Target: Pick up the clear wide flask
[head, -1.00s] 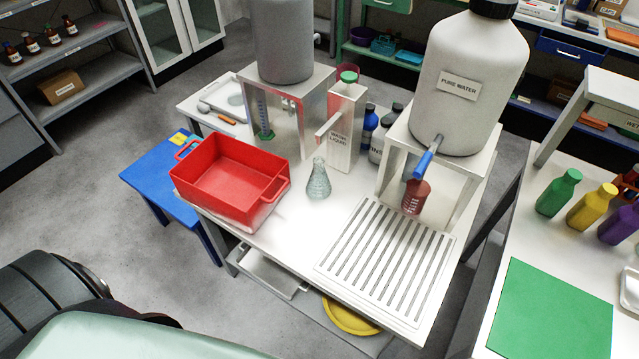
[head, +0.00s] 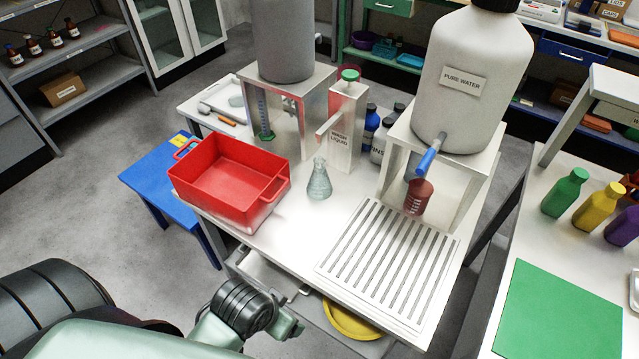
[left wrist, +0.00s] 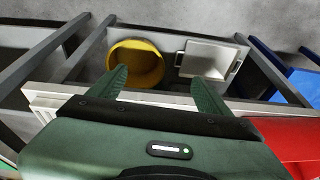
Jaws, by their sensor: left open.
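The clear wide flask (head: 319,182) is a conical glass flask standing upright on the white table (head: 290,235), in front of the wash liquid dispenser. Nothing touches it. In the head view only part of my left arm shows at the bottom, short of the table's front edge; its fingers are hidden there. In the left wrist view my left gripper (left wrist: 160,85) is open and empty, its two fingers apart above the table's edge and lower shelf. The flask is out of the left wrist view. My right gripper is in neither view.
A red bin (head: 232,180) stands left of the flask. A slotted drain tray (head: 388,265) and a red beaker (head: 418,196) under the pure water tank (head: 470,80) are to the right.

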